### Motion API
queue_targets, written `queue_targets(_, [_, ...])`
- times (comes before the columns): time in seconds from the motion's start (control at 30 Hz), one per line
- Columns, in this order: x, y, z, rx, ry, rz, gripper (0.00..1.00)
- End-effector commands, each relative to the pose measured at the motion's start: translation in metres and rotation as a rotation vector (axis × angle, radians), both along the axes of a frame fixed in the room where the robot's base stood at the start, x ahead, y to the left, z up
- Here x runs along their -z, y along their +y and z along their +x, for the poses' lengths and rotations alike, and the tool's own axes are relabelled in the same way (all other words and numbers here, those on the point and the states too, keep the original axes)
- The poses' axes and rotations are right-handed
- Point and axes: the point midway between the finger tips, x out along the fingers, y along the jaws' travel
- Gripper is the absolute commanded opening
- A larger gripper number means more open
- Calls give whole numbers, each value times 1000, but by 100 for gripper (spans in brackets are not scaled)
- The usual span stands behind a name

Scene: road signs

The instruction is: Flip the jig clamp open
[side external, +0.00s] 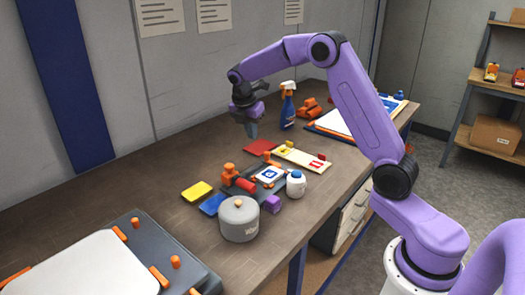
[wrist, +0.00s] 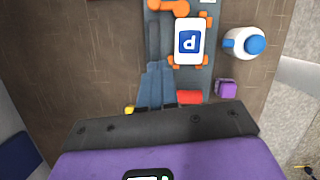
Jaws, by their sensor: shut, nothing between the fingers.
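The jig is a dark grey plate (side external: 240,190) on the table; it also shows in the wrist view (wrist: 207,85). A white tile with a blue sign (side external: 270,174) lies on it, also in the wrist view (wrist: 192,42), with small orange tabs at its edges. A red cylinder (side external: 246,185), perhaps the clamp's handle, lies beside the tile; it also shows in the wrist view (wrist: 188,97). An orange upright part (side external: 229,173) stands at the jig's left. I cannot tell exactly which part is the clamp. My gripper (side external: 253,132) is shut, empty and above the table, pointing down; its fingers show in the wrist view (wrist: 156,70).
A grey pot (side external: 239,219), white bottle with blue cap (side external: 296,184) and purple block (side external: 271,204) stand close in front of the jig. Yellow (side external: 197,191), blue (side external: 212,204) and red (side external: 260,147) pieces lie around it. A spray bottle (side external: 288,106) stands behind.

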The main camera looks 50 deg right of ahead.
Motion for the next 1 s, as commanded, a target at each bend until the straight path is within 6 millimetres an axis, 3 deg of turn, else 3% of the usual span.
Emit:
queue_targets(0.27, [10,-3,0,1,2,1,0])
queue_targets(0.8, [100,-29,3,2,3,1,0])
queue_targets(1.0, [103,-56,8,3,-1,1,0])
